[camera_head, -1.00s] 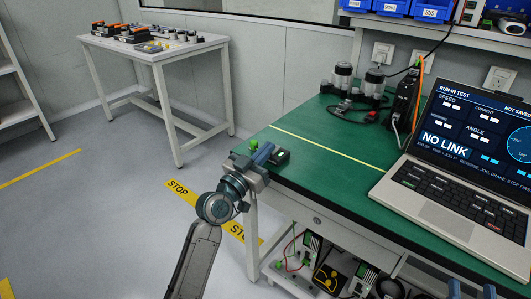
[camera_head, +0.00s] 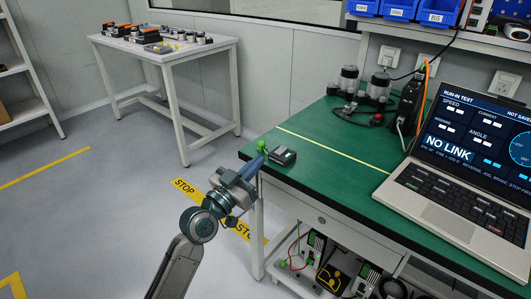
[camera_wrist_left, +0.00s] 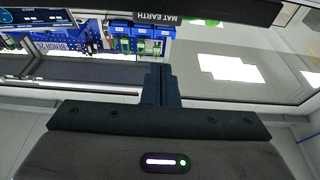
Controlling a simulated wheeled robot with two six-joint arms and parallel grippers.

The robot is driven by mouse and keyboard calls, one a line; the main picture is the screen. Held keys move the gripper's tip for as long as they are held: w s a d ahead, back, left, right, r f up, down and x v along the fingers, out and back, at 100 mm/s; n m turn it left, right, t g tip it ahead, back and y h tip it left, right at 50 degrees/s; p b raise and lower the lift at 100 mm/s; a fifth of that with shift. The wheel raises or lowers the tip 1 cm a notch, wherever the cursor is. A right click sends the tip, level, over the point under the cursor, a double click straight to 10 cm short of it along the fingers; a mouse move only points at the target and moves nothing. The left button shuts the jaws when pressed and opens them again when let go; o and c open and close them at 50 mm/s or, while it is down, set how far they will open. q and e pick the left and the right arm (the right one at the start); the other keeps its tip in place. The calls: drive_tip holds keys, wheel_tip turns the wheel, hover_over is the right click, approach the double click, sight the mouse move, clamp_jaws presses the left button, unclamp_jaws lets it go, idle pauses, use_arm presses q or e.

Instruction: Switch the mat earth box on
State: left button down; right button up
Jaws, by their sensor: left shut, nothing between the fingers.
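The mat earth box (camera_head: 284,155) is a small dark box near the left front corner of the green bench mat (camera_head: 330,165). In the left wrist view its "MAT EARTH" label (camera_wrist_left: 158,18) shows at the top, just beyond my fingertips. My left gripper (camera_head: 256,165) is shut and empty, at the bench's left edge and just left of the box. It appears close to the box; I cannot tell if they touch. The shut fingers also show in the left wrist view (camera_wrist_left: 160,70). The box's switch state is too small to tell. My right gripper is not in view.
A green knob-like piece (camera_head: 262,146) is beside the box. An open laptop (camera_head: 455,165) reading "NO LINK" stands at right. Dark-and-silver actuators (camera_head: 362,85) stand at the back. The mat's middle is clear. A white side table (camera_head: 165,50) stands at far left.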

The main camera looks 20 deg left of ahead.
use_arm(q)
drive_tip(key=shift+f+v, duration=0.25)
drive_tip(key=shift+v, duration=1)
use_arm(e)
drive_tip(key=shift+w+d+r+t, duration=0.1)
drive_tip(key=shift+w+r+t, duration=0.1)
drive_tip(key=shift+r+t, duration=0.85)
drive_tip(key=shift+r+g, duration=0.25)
